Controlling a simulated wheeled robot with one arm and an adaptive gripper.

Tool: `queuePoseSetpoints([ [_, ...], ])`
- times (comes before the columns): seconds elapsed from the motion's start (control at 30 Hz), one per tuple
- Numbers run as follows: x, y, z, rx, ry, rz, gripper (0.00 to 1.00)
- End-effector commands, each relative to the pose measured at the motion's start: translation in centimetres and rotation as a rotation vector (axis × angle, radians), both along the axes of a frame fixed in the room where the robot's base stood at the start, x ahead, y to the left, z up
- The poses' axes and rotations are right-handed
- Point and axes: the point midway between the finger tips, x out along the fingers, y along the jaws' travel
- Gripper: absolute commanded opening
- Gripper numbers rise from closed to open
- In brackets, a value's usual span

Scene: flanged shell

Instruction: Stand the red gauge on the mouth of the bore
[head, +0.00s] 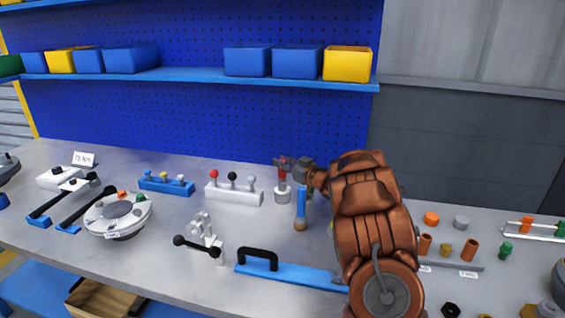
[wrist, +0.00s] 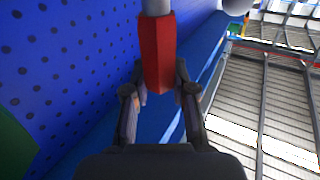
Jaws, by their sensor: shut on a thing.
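My gripper (head: 285,163) is shut on the red gauge (head: 283,173) at the back middle of the bench. In the wrist view the red gauge (wrist: 156,52) is a faceted red body with a grey round end (wrist: 157,7), between the two fingers (wrist: 158,92). In the head view the gauge looks roughly upright, directly above a short pale cylinder (head: 282,196) standing on the bench. I cannot tell whether the gauge touches this cylinder. No bore opening shows clearly; the cylinder's top is partly hidden by the gauge.
A blue-handled tool (head: 301,205) stands close right of the cylinder. A white block with coloured knobs (head: 234,194) is to its left. A blue bar with a black handle (head: 290,273) lies in front. A round white flanged thing (head: 118,218) sits at left. My arm hides bench at right.

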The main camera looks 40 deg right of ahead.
Motion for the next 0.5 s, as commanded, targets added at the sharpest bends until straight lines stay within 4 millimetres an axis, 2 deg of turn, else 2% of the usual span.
queuePoseSetpoints([
  [0.27,0.0,-0.02,-0.13,-0.001,-0.002,0.0,0.0],
  [0.3,-0.01,-0.01,-0.12,-0.001,-0.001,0.0,0.29],
  [0.5,-0.01,0.0,-0.12,-0.001,-0.001,0.0,0.5],
])
